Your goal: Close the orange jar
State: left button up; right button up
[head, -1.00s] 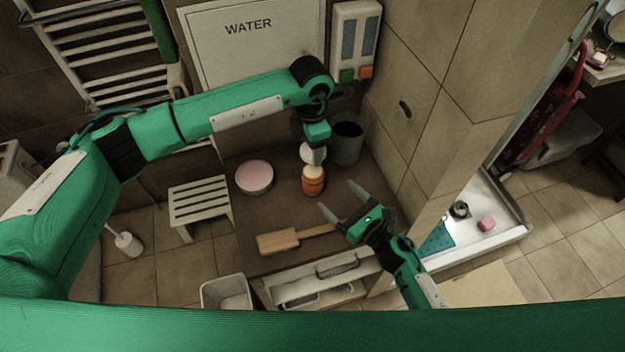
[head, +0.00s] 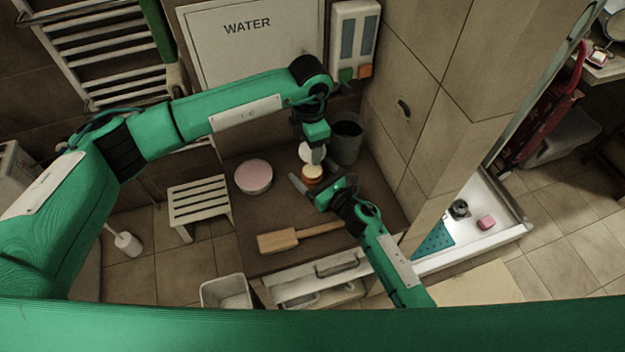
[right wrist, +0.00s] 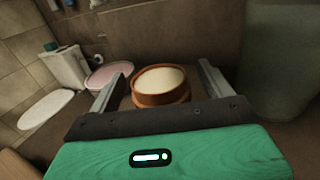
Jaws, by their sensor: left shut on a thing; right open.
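The orange jar (head: 314,184) stands upright on the brown floor of the basin, with a pale cream top. In the right wrist view the jar (right wrist: 150,100) shows its orange rim around a cream surface, with no lid on it. My right gripper (head: 316,178) is open, its fingers on either side of the jar; they also show in the right wrist view (right wrist: 160,85). My left gripper (head: 317,155) points down just above and behind the jar. It is shut on a white round piece (head: 305,150), which looks like a lid; its grip is partly hidden.
A pink-topped round tin (head: 253,177) stands left of the jar, and a grey-green bin (head: 346,140) stands behind right. A wooden brush (head: 278,241) lies in front. A slatted stool (head: 200,202) is at the left; the tiled wall is close on the right.

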jog(key=shift+c, duration=0.2)
jog(key=c, duration=1.4)
pick_arm(q)
send_over(310, 171)
jog(key=shift+w+f, duration=0.15)
jog(key=shift+f, duration=2.35)
jog(key=shift+d+f, duration=0.1)
jog(key=shift+f, duration=0.8)
jog(key=shift+f, duration=0.25)
jog(key=shift+f, duration=0.3)
pick_arm(e)
jog(key=shift+a, duration=0.1)
